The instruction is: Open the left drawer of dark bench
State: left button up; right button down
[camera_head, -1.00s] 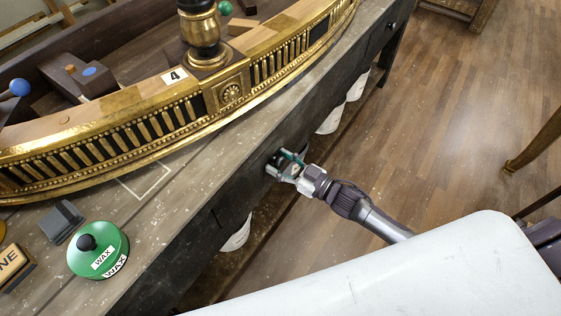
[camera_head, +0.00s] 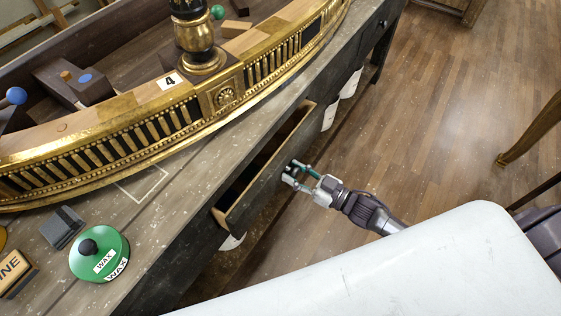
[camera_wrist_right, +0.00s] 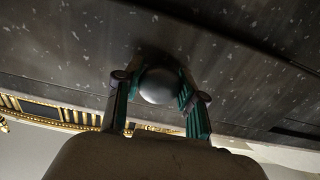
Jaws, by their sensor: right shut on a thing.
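The dark bench (camera_head: 160,232) runs diagonally across the head view, with a paint-flecked top. Its left drawer (camera_head: 258,192) is pulled partway out, and a dark gap shows between its front and the bench. My right gripper (camera_head: 293,172) is at the outer face of the drawer front. In the right wrist view, its teal fingers (camera_wrist_right: 155,102) are on either side of a round dark knob (camera_wrist_right: 159,86), shut on it. The drawer's inside is in shadow, and I cannot tell what it holds. My left gripper is not in view.
A gilt console piece (camera_head: 150,125) lies along the bench top. A green wax tin (camera_head: 117,245) and a grey block (camera_head: 62,227) sit at the near left. A white panel (camera_head: 400,270) fills the lower right.

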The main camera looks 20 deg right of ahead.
jog(key=p+v, duration=0.2)
jog(key=v, duration=2)
jog(key=shift+s+d+p, duration=0.25)
jog(key=shift+p, duration=0.15)
jog(key=c, duration=0.7)
grip_release()
jog(key=v, duration=1.2)
jog(key=shift+f, duration=0.1)
